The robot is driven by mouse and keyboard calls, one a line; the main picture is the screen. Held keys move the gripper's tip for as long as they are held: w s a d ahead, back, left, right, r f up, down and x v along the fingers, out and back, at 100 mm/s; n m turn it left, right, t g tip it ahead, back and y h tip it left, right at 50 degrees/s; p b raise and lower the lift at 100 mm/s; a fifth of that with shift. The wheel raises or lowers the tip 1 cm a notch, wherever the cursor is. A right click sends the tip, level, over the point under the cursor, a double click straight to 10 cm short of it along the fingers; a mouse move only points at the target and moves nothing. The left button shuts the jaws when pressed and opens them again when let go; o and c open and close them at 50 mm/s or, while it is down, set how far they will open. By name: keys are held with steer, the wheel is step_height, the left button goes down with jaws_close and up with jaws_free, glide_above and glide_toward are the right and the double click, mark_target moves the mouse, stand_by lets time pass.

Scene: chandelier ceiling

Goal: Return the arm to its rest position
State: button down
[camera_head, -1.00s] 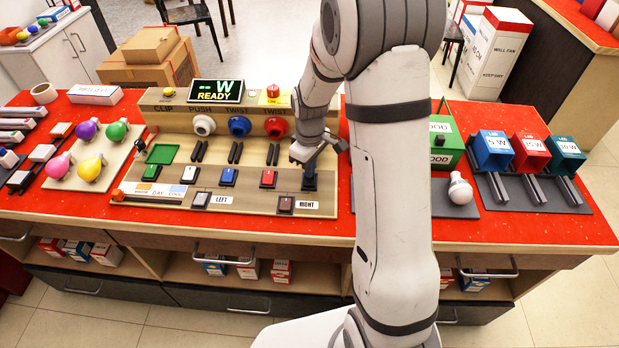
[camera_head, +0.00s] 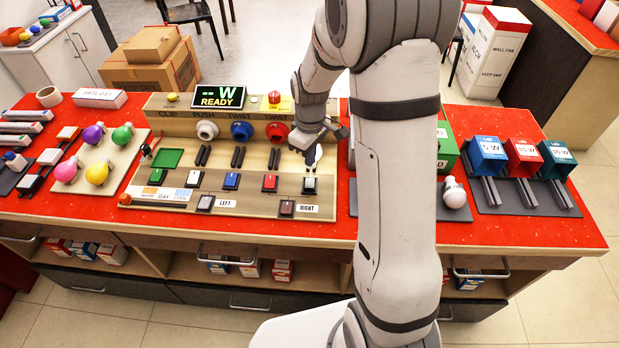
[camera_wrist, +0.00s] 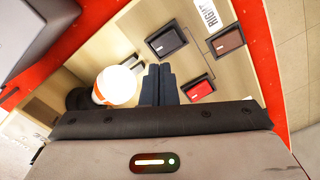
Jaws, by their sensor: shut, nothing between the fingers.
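My gripper (camera_head: 312,152) is over the right end of the wooden test panel (camera_head: 160,211), above its rear row. In the wrist view my gripper (camera_wrist: 158,84) has its dark fingers together with nothing between them. A white rounded object with an orange band (camera_wrist: 112,87) is close beside the fingers there, seated at a black round part. In the head view only a white piece (camera_head: 318,157) shows by the gripper, mostly hidden.
The display (camera_head: 217,97) reads "-- W READY". Coloured bulbs (camera_head: 95,150) lie on a board at left. A white bulb (camera_head: 454,192) and LED boxes (camera_head: 522,153) stand at right. My arm hides part of the red counter (camera_head: 500,232).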

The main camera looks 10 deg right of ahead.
steer(key=shift+r, duration=0.3)
steer(key=s+r+m+t, duration=0.1)
steer(key=s+r+m, duration=0.3)
steer(key=s+r, duration=0.4)
steer(key=s+r+m+t, duration=0.2)
steer(key=s+r+m, duration=0.2)
steer(key=s, duration=0.9)
steer(key=v, duration=0.3)
steer(key=shift+r, duration=0.4)
